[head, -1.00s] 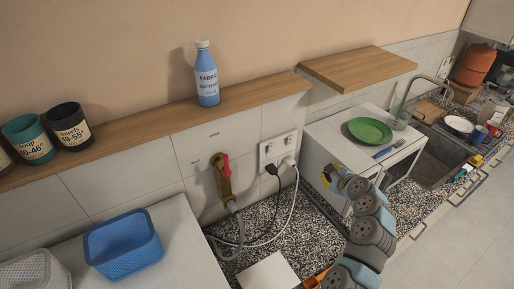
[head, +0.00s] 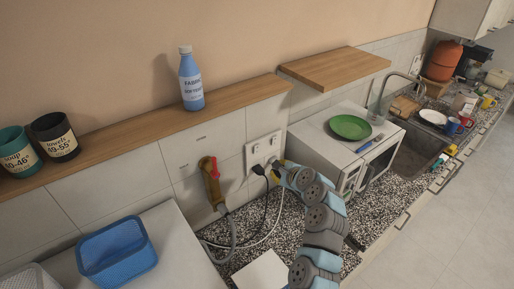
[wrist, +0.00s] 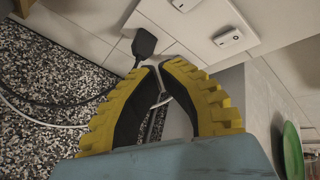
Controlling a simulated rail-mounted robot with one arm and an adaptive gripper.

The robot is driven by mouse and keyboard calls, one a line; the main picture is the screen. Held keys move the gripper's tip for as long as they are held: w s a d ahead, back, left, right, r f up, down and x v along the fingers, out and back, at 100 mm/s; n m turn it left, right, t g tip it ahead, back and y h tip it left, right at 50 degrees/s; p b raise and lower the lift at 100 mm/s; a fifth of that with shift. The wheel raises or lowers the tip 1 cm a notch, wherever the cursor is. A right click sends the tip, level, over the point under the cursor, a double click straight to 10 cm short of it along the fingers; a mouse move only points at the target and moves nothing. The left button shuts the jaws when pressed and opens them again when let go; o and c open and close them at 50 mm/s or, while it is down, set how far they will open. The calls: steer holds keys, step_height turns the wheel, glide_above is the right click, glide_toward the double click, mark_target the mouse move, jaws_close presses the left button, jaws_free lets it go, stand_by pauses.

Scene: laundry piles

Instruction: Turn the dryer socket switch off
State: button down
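A white double socket plate (head: 250,157) is on the tiled wall, with small rocker switches along its upper part; it also shows in the wrist view (wrist: 200,25). One switch (wrist: 229,38) lies up and right of my fingertips, and another is cut by the top edge. I cannot read labels or tell which switch is the dryer's. A black plug (wrist: 144,43) sits in the left outlet. The right outlet is largely hidden by my gripper. My gripper (wrist: 162,66) has yellow fingers with their tips drawn together, holding nothing visible, below and in front of the plate.
Black and white cables hang to the speckled counter. A red-handled tap (head: 210,172) with a grey hose is left of the socket. A white microwave-like box (head: 318,139) with a green plate (head: 350,127) stands right. A wooden shelf (head: 125,122) runs above.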

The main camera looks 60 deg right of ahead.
mark_target(257, 152)
steer(key=w+d, duration=0.1)
steer(key=w, duration=0.1)
steer(key=w+b, duration=0.1)
steer(key=w, duration=0.1)
steer(key=w+d, duration=0.1)
steer(key=w, duration=0.2)
steer(key=shift+w+d+r, duration=0.1)
steer(key=shift+d+r, duration=0.2)
steer(key=shift+r, duration=0.05)
steer(key=shift+w+d+r, duration=0.1)
steer(key=shift+w, duration=0.05)
steer(key=c, duration=1.8)
jaws_free()
steer(key=shift+w+d, duration=0.15)
jaws_close()
steer(key=shift+w+d+r, duration=0.1)
steer(key=shift+w, duration=0.15)
steer(key=shift+w, duration=0.25)
